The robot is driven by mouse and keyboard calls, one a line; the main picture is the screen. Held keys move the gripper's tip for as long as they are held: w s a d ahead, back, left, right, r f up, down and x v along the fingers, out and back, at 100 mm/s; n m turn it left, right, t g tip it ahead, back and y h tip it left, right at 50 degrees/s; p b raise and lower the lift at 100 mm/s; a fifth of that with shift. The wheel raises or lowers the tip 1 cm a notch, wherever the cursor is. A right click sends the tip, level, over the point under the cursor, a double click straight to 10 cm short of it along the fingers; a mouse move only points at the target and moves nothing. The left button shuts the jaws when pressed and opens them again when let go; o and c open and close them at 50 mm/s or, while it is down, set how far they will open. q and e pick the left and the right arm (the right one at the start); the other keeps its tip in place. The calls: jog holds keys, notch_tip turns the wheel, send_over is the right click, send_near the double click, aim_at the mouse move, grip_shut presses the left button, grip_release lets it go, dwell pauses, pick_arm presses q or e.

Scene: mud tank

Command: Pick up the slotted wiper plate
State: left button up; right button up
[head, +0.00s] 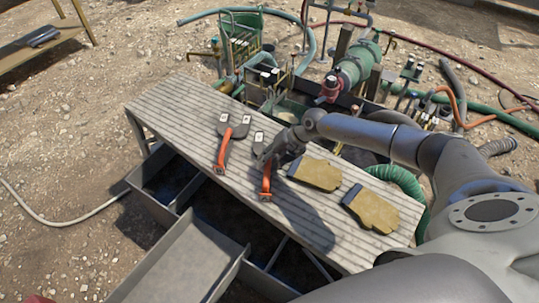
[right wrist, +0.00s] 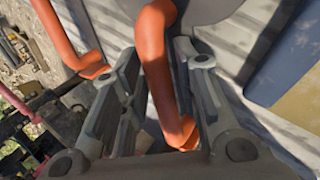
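Two wiper tools with dark grey plate heads and orange handles lie on the bench. The left one (head: 223,155) is fully visible. The right one (head: 265,183) has its head partly hidden by my right gripper (head: 266,158). I cannot tell from the head view which plate is slotted. In the right wrist view, an orange handle (right wrist: 158,75) runs between the spread fingers, with gaps beside it, below a grey plate (right wrist: 205,8). Another orange handle (right wrist: 70,45) lies outside the left finger. My right gripper is open around the handle. My left gripper is out of view.
The ribbed bench top (head: 165,100) also holds two tan gloves, one (head: 315,173) close to my right gripper and one (head: 370,210) further right. Open metal trays (head: 180,262) sit below the front edge. Valves, hoses and a green pump (head: 357,65) crowd behind the bench.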

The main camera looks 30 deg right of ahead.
jog(key=shift+w+a+f, duration=0.1)
jog(key=shift+f, duration=0.1)
grip_shut()
jog(key=shift+r, duration=0.1)
